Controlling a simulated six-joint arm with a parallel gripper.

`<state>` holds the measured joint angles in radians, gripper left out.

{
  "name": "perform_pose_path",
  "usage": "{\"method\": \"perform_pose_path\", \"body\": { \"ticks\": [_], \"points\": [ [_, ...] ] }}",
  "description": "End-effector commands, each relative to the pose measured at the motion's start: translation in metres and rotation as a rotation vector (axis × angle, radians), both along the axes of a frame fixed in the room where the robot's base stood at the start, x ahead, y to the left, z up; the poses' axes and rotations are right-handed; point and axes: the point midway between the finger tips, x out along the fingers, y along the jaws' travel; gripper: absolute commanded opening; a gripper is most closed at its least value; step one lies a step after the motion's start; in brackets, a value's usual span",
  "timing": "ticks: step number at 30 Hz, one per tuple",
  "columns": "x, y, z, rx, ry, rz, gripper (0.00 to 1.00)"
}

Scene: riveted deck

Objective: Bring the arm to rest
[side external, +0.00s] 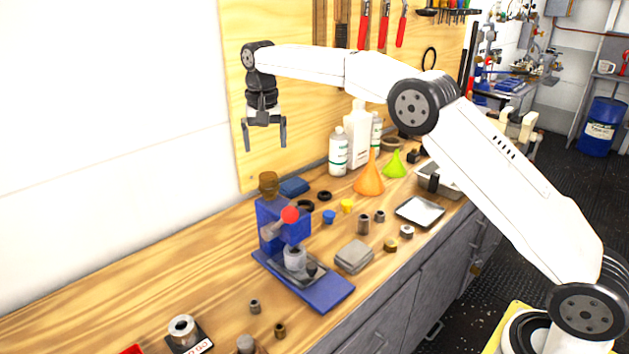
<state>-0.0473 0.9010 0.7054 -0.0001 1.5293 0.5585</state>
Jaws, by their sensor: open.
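My gripper (265,147) hangs at the end of my white arm, high above the back of the wooden workbench. Its two dark fingers point down and are spread apart. Nothing is between them. It is in front of the wall near the left edge of the wooden pegboard, well above a blue press (280,228) on the bench.
The wooden bench (130,295) carries white bottles (338,152), an orange funnel (369,178), a green funnel (395,166), a shallow metal tray (420,211), a grey box (354,256) and several small metal parts. Red-handled tools (384,25) hang on the pegboard. The bench's left part is mostly clear.

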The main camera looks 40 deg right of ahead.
Motion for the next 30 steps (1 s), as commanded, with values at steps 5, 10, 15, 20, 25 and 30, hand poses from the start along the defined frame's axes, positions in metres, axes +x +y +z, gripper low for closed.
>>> {"method": "perform_pose_path", "body": {
  "ticks": [5, 10, 15, 20, 25, 30],
  "points": [
    [0.0, 0.0, 0.001, 0.0, 0.0, 0.0, 0.99],
    [0.0, 0.0, 0.001, 0.0, 0.0, 0.0, 0.99],
    [-0.002, -0.001, 0.0, 0.0, -0.002, 0.007, 0.99],
    [-0.007, -0.002, -0.004, 0.0, -0.012, 0.028, 0.99],
    [-0.019, -0.005, -0.011, 0.0, -0.028, 0.067, 0.99],
    [-0.036, -0.008, -0.021, -0.002, -0.049, 0.111, 0.99]
  ]
}}
